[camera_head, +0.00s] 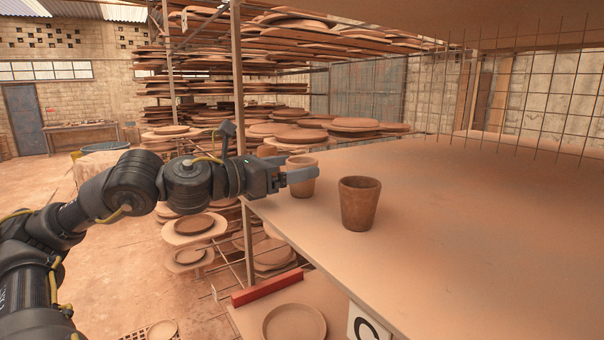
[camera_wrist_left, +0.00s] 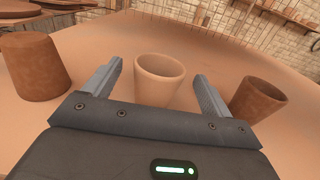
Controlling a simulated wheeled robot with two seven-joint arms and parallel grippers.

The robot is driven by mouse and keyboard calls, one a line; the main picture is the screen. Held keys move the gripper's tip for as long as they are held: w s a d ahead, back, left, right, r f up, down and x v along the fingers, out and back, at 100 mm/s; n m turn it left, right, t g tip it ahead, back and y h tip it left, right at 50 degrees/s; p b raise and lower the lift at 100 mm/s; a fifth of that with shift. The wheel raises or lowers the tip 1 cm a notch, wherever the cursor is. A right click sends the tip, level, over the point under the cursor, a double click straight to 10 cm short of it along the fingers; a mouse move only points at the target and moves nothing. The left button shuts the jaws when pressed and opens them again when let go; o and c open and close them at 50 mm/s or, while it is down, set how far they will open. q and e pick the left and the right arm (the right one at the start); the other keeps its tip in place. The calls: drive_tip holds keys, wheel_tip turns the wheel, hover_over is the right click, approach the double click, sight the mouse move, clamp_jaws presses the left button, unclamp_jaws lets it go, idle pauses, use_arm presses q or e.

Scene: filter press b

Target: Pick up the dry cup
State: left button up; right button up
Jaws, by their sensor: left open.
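A pale, dry-looking cup (camera_head: 302,188) stands upright near the left edge of the shelf board. It also shows in the left wrist view (camera_wrist_left: 157,88), between the two fingers of my left gripper (camera_wrist_left: 157,72). In the head view my left gripper (camera_head: 300,175) is open, with one finger crossing in front of the pale cup. The wrist view shows a gap between each finger and the cup. The cup's base is partly hidden by the gripper body. My right gripper is not in view.
A darker brown cup (camera_head: 359,203) stands right of the pale one. The wrist view shows darker cups at left (camera_wrist_left: 36,68) and right (camera_wrist_left: 258,99). The shelf board (camera_head: 470,240) is clear further right. A wire grid (camera_head: 540,90) runs along its back.

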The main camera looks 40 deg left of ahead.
sight(312, 161)
use_arm(q)
drive_tip(key=p+x, duration=0.3)
drive_tip(key=x, duration=0.1)
drive_tip(key=shift+w+a+r+p, duration=0.1)
drive_tip(key=shift+r+p, duration=0.2)
drive_tip(key=shift+p, duration=0.05)
drive_tip(key=shift+w+f, duration=0.2)
drive_tip(key=shift+w, duration=0.15)
drive_tip(key=shift+s, duration=0.1)
drive_tip(key=shift+c, duration=0.8)
drive_tip(key=c, duration=0.9)
drive_tip(key=shift+r, duration=0.1)
drive_tip(key=shift+r+p, duration=1.35)
drive_tip(key=shift+r, duration=3.55)
